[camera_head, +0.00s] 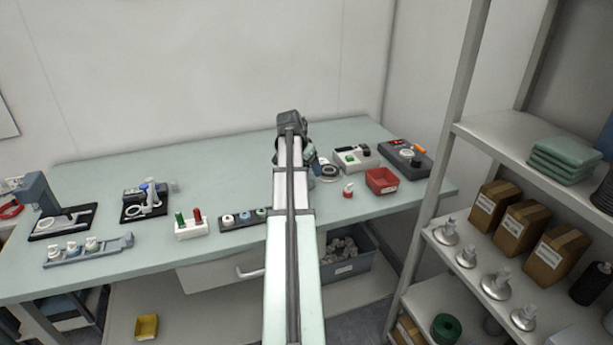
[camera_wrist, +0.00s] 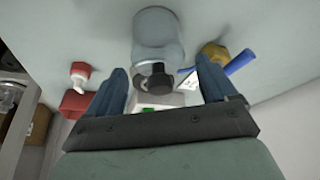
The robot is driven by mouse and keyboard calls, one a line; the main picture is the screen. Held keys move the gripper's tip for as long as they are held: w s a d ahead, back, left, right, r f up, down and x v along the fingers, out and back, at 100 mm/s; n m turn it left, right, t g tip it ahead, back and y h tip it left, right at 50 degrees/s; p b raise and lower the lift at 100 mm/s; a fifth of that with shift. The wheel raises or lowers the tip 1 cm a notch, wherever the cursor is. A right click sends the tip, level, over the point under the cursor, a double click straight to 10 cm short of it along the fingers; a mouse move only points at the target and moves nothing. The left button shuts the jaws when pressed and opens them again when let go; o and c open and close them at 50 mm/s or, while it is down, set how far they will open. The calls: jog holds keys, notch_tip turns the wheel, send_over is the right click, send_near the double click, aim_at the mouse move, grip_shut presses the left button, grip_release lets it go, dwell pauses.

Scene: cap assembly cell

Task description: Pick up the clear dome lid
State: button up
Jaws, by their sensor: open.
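A clear, rounded see-through piece (camera_wrist: 158,32), which looks like the clear dome lid, stands at the top middle of the wrist view. A dark knob-like part (camera_wrist: 154,76) shows at its near end; I cannot tell whether the two are joined. My gripper (camera_wrist: 161,68) is open, its two blue-grey fingers apart on either side of the dark part. The clear piece appears beyond the fingertips, and I see no grip on it. In the head view my own arm hides most of the gripper and the bench area around it.
A red bin (camera_head: 381,181) and a small red bottle with a white top (camera_head: 348,190) stand right of my arm. A yellow item and blue pen (camera_wrist: 240,62) lie near the right finger.

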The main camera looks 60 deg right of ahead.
jog(key=shift+x, duration=1.1)
jog(key=c, duration=0.9)
jog(key=shift+c, duration=0.3)
notch_tip(320, 180, up, 9)
jog(key=s+d, duration=0.4)
jog(key=d, duration=0.5)
jog(key=shift+s+f, duration=0.4)
